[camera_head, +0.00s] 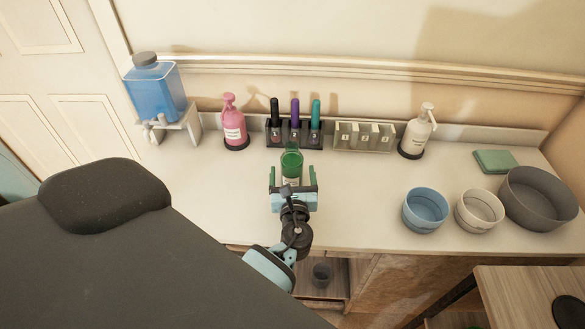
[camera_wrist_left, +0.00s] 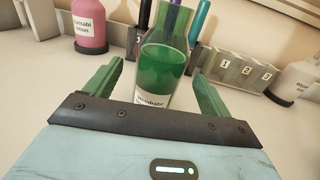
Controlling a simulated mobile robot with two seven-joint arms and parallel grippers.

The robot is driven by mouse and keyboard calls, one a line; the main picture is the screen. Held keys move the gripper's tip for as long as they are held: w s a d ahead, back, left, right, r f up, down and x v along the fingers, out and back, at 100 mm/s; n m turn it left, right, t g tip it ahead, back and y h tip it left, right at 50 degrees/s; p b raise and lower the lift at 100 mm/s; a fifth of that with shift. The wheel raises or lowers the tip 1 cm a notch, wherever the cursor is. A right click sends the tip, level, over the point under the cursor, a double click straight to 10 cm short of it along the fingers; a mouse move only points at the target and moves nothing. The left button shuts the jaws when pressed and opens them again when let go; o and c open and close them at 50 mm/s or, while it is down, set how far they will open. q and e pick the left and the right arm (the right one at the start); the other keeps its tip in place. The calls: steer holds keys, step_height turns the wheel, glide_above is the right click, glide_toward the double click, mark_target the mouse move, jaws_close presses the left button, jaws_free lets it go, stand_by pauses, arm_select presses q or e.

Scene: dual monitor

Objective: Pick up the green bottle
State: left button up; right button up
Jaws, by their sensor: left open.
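The green bottle (camera_head: 291,161) stands upright on the white counter, in front of the marker holder. It has a white label low on its front. My left gripper (camera_head: 292,180) is open, with its two green fingers pointing at the bottle from the front. In the left wrist view the green bottle (camera_wrist_left: 162,68) shows between the two fingers of the left gripper (camera_wrist_left: 155,85), with a gap on each side. The bottle's lower end is partly hidden by the gripper body. My right gripper is not in view.
Behind the bottle stands a marker holder (camera_head: 294,140) with three markers. A pink pump bottle (camera_head: 233,128) is left, a numbered white holder (camera_head: 364,137) and white pump bottle (camera_head: 416,134) right. Blue (camera_head: 425,209), white (camera_head: 479,211) and grey (camera_head: 540,200) bowls stand at right. Counter beside the gripper is clear.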

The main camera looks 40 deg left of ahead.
arm_select(q)
steer(key=x, duration=0.4)
steer(key=shift+w+a+r+b, duration=0.2)
steer(key=shift+w+a+b, duration=0.1)
steer(key=shift+b, duration=0.05)
steer(key=shift+w+a+r, duration=0.1)
steer(key=shift+w+a, duration=0.05)
steer(key=shift+w, duration=0.05)
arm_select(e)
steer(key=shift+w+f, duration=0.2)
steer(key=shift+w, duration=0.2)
arm_select(q)
steer(key=shift+c, duration=0.3)
steer(key=c, duration=1.3)
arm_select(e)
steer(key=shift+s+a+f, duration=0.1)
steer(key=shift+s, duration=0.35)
arm_select(q)
steer(key=shift+o, duration=0.2)
steer(key=shift+r, duration=0.15)
